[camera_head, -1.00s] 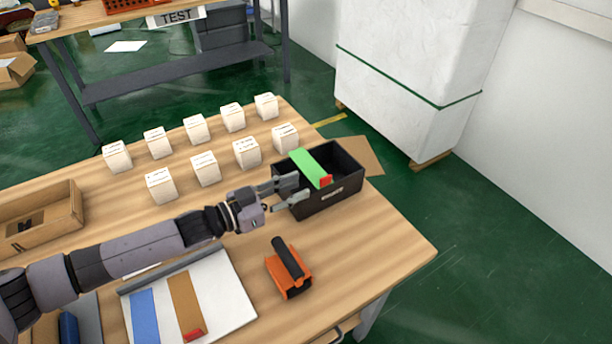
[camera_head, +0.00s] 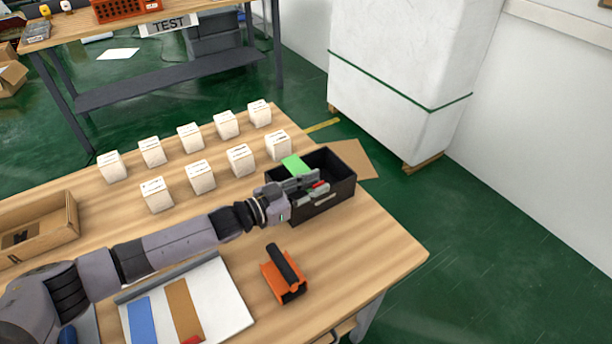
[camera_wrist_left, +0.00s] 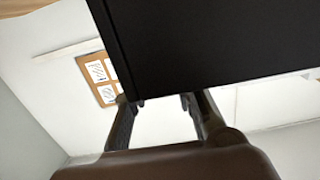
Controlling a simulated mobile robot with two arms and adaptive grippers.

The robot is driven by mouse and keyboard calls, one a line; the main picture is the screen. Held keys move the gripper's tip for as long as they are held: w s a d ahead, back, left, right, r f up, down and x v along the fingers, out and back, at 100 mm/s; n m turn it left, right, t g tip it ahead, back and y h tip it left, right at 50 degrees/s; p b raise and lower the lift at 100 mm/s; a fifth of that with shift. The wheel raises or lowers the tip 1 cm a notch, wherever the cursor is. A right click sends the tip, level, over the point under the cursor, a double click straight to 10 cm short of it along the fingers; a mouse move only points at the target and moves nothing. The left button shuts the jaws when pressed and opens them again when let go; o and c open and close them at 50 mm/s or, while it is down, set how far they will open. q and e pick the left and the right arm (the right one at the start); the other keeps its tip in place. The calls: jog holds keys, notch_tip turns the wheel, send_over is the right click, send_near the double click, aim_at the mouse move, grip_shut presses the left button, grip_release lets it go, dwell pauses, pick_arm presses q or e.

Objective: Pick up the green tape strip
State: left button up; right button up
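The green tape strip (camera_head: 296,164) lies across the top of the black box (camera_head: 343,184) at the table's right end. Its red end (camera_head: 320,185) shows at the near side, and its middle is hidden by my gripper. My left gripper (camera_head: 318,190) is at the box's near left side, with its fingers on either side of the red end. In the left wrist view its fingers (camera_wrist_left: 160,108) stand apart, and the black box (camera_wrist_left: 215,45) fills the upper part. Contact with the strip cannot be told. My right gripper is not in view.
Several white boxes (camera_head: 240,160) stand in two rows left of the black box. An orange tape dispenser (camera_head: 284,276) is in front. A white board (camera_head: 222,290) with a blue strip (camera_head: 141,318) and a brown strip (camera_head: 183,305) lies near. A wooden tray (camera_head: 66,222) is at left.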

pick_arm(q)
jog(key=shift+c, duration=1.3)
grip_shut()
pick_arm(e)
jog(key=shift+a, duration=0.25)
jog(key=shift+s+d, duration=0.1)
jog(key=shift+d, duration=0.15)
pick_arm(q)
jog(key=shift+r, duration=0.6)
notch_tip(320, 180, up, 19)
jog(key=shift+f, duration=0.15)
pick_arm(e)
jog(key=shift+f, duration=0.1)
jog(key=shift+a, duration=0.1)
